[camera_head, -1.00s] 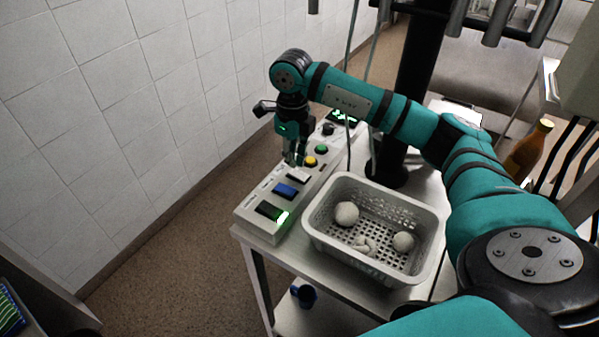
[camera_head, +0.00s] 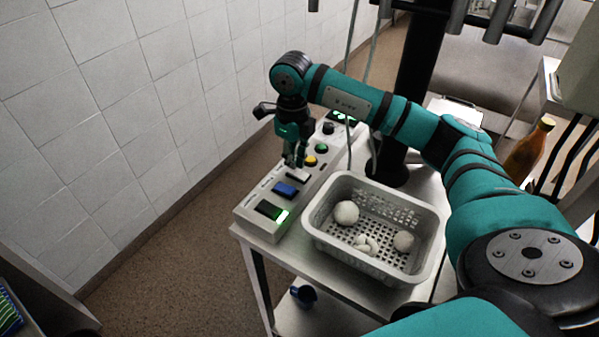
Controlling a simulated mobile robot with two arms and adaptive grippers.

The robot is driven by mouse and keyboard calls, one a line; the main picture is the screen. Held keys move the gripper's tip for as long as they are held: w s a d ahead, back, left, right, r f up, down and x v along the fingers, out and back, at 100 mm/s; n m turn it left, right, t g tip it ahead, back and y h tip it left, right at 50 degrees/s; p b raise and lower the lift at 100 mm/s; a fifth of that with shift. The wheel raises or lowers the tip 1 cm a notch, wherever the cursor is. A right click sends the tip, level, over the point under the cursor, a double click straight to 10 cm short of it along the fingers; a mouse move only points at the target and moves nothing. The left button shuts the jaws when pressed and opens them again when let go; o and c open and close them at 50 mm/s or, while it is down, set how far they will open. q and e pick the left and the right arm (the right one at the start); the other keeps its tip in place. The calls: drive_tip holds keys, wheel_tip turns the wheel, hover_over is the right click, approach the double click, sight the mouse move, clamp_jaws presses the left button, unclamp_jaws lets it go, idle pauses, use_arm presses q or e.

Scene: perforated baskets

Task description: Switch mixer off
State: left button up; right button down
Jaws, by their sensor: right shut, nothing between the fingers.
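A grey control panel (camera_head: 258,222) lies along the left edge of the metal table. It carries a green-lit rocker switch (camera_head: 271,211), a blue rocker (camera_head: 285,190), a white rocker (camera_head: 298,177), a yellow button (camera_head: 310,160), a green button (camera_head: 321,149) and a black knob (camera_head: 328,128). The labels are too small to read, so I cannot tell which one is the mixer's. My right gripper (camera_head: 294,163) is shut and empty, pointing down over the panel beside the white rocker. I cannot tell whether its tips touch the panel. My left gripper is not in view.
A white perforated basket (camera_head: 318,236) with several pale dough-like lumps stands right of the panel. A dark pole (camera_head: 412,95) rises behind it. An orange bottle (camera_head: 527,150) is at the right. A tiled wall (camera_head: 120,110) is at the left.

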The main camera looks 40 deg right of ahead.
drive_tip(key=shift+s+f+b, duration=0.1)
drive_tip(key=shift+f+b, duration=0.5)
drive_tip(key=shift+f, duration=0.3)
drive_tip(key=shift+r, duration=0.2)
drive_tip(key=shift+r+p, duration=2.25)
drive_tip(key=shift+r, duration=1.15)
